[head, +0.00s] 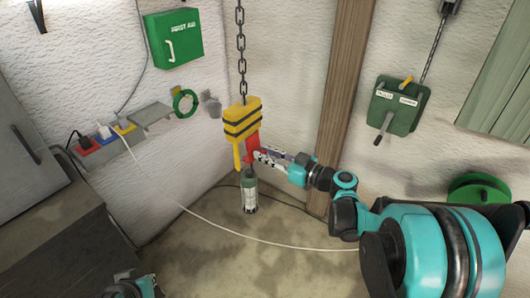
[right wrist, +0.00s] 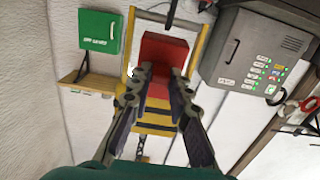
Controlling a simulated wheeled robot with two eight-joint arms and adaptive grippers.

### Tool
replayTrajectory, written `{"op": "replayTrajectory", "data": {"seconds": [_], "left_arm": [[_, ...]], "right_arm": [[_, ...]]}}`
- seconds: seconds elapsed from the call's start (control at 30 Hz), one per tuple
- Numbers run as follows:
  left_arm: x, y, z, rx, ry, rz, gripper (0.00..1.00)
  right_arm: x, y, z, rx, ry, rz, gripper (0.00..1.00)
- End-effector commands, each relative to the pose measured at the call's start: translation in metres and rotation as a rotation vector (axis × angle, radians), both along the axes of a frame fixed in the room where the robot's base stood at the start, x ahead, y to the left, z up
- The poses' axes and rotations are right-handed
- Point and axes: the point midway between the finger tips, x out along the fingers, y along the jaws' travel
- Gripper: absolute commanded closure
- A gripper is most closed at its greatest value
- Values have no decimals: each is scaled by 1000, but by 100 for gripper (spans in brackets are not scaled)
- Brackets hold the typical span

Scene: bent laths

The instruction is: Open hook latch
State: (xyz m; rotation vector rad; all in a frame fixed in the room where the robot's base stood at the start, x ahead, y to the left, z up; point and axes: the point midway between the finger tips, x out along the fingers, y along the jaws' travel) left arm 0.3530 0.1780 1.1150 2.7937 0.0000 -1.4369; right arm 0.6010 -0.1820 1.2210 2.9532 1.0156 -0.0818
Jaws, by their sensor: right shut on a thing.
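The yellow hook block with black stripes (head: 242,114) hangs from a chain (head: 241,55) in the head view. A red latch piece (head: 251,148) sits below it, beside a yellow bar. My right gripper (head: 262,156) reaches in from the right and is shut on the red latch. In the right wrist view the fingers (right wrist: 160,75) flank the red latch (right wrist: 163,52), inside the yellow frame (right wrist: 128,60). A dark green and white cylinder (head: 249,192) is below the hook. Part of my left arm shows at the bottom left edge; its finger state is unclear.
A green first-aid box (head: 175,40) and a shelf with plugs (head: 105,135) are on the left wall. A wooden post (head: 345,85) and a green lever box (head: 393,105) stand right of the hook. A white cable (head: 200,217) crosses the floor area.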

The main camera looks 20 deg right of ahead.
Motion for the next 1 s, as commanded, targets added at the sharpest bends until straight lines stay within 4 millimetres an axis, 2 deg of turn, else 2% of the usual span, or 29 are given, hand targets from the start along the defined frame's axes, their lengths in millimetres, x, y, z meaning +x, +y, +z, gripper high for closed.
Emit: {"op": "replayTrajectory", "data": {"seconds": [0.03,0.6,1.0], "left_arm": [[0,0,10,0,0,0,100],[0,0,105,0,0,0,100],[0,0,154,0,0,0,100]], "right_arm": [[-1,-1,7,-14,18,0,100],[-14,-10,41,-315,401,1,100],[-13,-10,65,-550,700,3,100]]}}
